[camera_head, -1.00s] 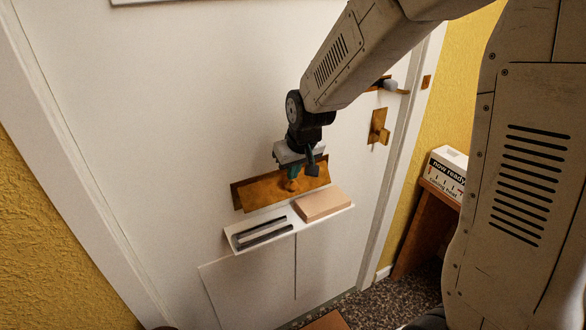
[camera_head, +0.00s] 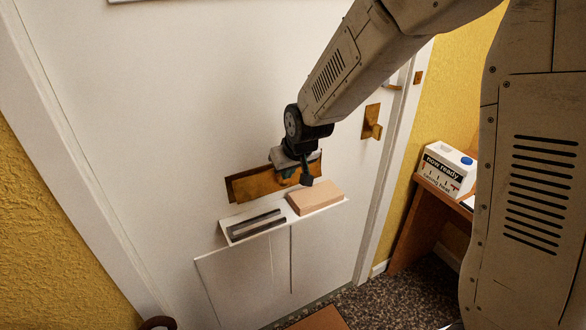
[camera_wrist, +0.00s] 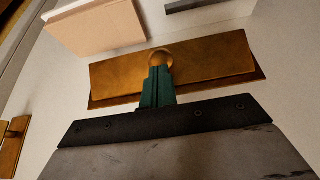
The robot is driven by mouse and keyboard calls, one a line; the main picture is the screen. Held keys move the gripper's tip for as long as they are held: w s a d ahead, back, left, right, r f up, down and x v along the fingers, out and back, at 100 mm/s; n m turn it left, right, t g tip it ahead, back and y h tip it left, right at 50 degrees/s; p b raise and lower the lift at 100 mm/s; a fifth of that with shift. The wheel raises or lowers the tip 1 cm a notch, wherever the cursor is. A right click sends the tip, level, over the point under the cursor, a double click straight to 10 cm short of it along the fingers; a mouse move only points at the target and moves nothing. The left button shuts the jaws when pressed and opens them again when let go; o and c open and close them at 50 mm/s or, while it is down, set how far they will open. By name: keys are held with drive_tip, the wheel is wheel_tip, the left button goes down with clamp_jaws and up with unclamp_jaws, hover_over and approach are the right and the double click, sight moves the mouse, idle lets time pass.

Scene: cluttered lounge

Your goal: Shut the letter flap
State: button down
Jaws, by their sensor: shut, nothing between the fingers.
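The brass letter flap (camera_head: 258,187) is set low in the white door, over a darker brass backplate (camera_head: 228,190) that shows along its left edge. The flap seems to stand slightly off the backplate; how far is hard to tell. My gripper (camera_head: 288,174) is at the flap's right half, with its fingers shut and empty. In the wrist view, the green fingertips (camera_wrist: 158,72) are at the round brass knob (camera_wrist: 160,57) on the flap (camera_wrist: 205,66). Whether they touch it is unclear. My wrist hides the flap's upper right part in the head view.
Just below the flap, a white ledge (camera_head: 283,219) holds a tan block (camera_head: 315,197) and a dark slotted piece (camera_head: 255,225). A brass fitting (camera_head: 372,122) is at the door's right. A white carton (camera_head: 449,169) stands on a wooden stand (camera_head: 415,219) further right.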

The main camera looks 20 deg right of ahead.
drive_tip(key=shift+s+f, duration=0.15)
drive_tip(key=shift+f, duration=0.5)
drive_tip(key=shift+d+f, duration=0.1)
drive_tip(key=shift+f, duration=0.05)
